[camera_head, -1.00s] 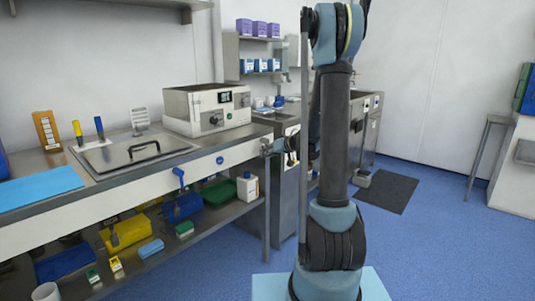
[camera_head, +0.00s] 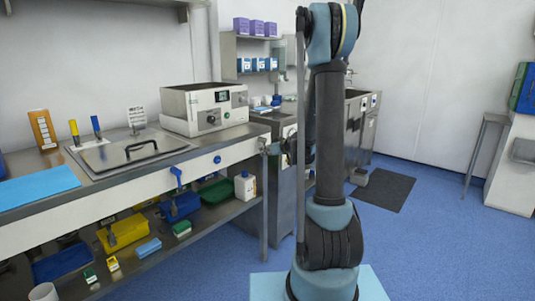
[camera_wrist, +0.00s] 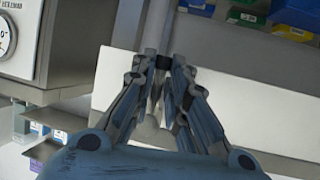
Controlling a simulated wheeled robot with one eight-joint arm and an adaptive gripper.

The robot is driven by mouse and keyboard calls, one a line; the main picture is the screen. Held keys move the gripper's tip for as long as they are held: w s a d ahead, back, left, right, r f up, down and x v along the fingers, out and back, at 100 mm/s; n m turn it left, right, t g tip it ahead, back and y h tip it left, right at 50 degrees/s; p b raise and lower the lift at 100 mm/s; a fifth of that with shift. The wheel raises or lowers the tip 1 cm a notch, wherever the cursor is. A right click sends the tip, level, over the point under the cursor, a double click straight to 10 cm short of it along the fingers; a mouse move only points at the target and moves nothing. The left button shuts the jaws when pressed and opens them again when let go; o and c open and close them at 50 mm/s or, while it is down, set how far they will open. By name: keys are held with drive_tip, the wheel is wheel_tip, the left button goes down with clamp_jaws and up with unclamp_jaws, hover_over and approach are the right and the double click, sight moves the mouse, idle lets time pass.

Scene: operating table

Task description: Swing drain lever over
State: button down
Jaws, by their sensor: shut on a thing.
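A blue lever (camera_head: 177,178) hangs down from the white front panel of the steel bench, and a round blue knob (camera_head: 217,159) sits to its right. I cannot tell for sure which part is the drain lever. My gripper (camera_head: 266,147) is at the right front end of the bench, apart from both blue parts and partly hidden by my arm. In the wrist view its fingers (camera_wrist: 164,64) are close together at an upright grey bar (camera_wrist: 156,25). The grip itself is small and dark, and neither blue part shows clearly there.
A boxy device with a dial (camera_head: 205,108) stands on the bench, left of my gripper. The lower shelf (camera_head: 215,218) holds several coloured bins and a white bottle (camera_head: 245,187). A sink unit stands behind my arm. Blue floor (camera_head: 420,250) is clear at the right.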

drive_tip(key=shift+s+f, duration=0.1)
drive_tip(key=c, duration=1.6)
unclamp_jaws()
drive_tip(key=shift+f, duration=0.1)
drive_tip(key=shift+v, duration=5.9)
